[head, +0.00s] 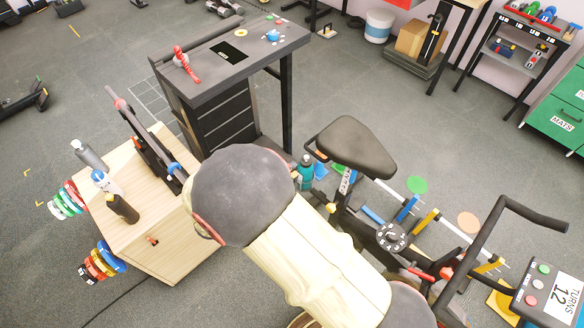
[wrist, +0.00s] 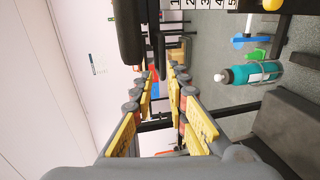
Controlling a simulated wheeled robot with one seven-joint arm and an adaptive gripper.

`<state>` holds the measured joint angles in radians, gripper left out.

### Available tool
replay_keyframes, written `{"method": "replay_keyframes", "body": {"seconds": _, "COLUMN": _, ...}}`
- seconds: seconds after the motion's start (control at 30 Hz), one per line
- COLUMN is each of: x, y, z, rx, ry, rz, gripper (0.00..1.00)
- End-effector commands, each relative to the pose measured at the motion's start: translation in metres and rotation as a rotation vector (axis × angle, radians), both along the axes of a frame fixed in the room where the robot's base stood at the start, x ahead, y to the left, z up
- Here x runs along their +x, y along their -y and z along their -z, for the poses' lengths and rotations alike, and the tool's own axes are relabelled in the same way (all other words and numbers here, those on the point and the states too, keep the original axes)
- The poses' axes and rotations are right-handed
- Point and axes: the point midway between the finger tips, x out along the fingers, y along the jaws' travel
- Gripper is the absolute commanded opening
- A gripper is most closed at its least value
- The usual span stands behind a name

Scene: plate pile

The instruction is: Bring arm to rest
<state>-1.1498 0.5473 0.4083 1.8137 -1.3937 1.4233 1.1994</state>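My gripper (wrist: 162,82) shows in the wrist view with its two yellow-padded fingers apart. A clear gap runs between the fingertips, and I see nothing held in it. In the head view my arm reaches from the lower right up to the middle, with a dark rounded joint and cream links. The gripper is hidden behind my arm there. The wrist view is turned sideways. A teal bottle (wrist: 254,72) lies to the right of the fingers in that picture, apart from them.
An exercise bike with a dark saddle (head: 352,147) stands close right of my arm. A wooden box (head: 150,235) with bottles and coloured rings is on the left. A dark workbench (head: 205,87) stands behind. The teal bottle (head: 306,172) is near the saddle. Open floor (head: 455,140) lies at the right.

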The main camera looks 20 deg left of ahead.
Motion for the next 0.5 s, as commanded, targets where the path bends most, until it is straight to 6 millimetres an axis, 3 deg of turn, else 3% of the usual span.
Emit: {"method": "replay_keyframes", "body": {"seconds": 0.5, "x": 0.0003, "y": 0.0001, "z": 0.0004, "rx": -0.019, "ry": -0.012, "rz": -0.005, "gripper": 0.16}}
